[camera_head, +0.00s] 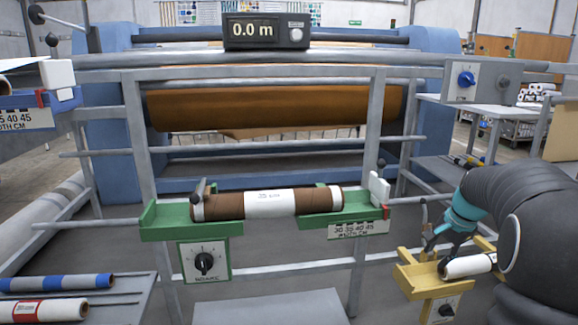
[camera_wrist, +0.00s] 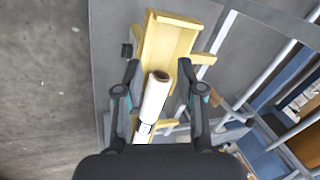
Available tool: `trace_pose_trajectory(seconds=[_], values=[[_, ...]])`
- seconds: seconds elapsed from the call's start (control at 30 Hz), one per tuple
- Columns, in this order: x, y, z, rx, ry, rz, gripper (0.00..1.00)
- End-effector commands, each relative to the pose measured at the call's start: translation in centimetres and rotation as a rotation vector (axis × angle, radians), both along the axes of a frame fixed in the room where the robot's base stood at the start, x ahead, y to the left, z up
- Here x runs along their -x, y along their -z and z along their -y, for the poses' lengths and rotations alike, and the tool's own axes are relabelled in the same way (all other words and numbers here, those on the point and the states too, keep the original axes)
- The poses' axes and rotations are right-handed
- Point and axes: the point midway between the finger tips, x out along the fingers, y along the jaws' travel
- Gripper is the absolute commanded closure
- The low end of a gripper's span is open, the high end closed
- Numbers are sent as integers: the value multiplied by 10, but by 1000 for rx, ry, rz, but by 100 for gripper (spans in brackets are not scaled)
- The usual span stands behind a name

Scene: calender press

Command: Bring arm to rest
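My gripper (camera_wrist: 157,92) is open, with its two fingers apart on either side of a white roll (camera_wrist: 154,97) in the wrist view. The roll lies on a yellow holder (camera_wrist: 168,38) and no finger visibly touches it. In the head view my arm comes in from the right, and my gripper (camera_head: 436,240) is low over the yellow holder (camera_head: 418,282). The white roll (camera_head: 466,266) shows there partly, with its right end hidden behind my arm.
A brown roll with a white label (camera_head: 272,204) rests on green holders (camera_head: 190,222) in the middle. A grey metal frame (camera_head: 140,150) stands before the blue machine (camera_head: 110,130). A box with a blue knob (camera_head: 467,80) is at upper right. More rolls (camera_head: 50,310) lie at lower left.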

Motion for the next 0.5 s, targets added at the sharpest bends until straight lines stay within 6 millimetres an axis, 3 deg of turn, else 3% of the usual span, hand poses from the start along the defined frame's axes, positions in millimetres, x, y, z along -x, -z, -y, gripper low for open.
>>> trace_pose_trajectory(seconds=[0.03, 0.2, 0.5], values=[[18, -4, -17, 35, -85, -3, 62], [73, -7, -62, 145, -351, -17, 62], [170, -5, -128, 299, -714, -15, 62]])
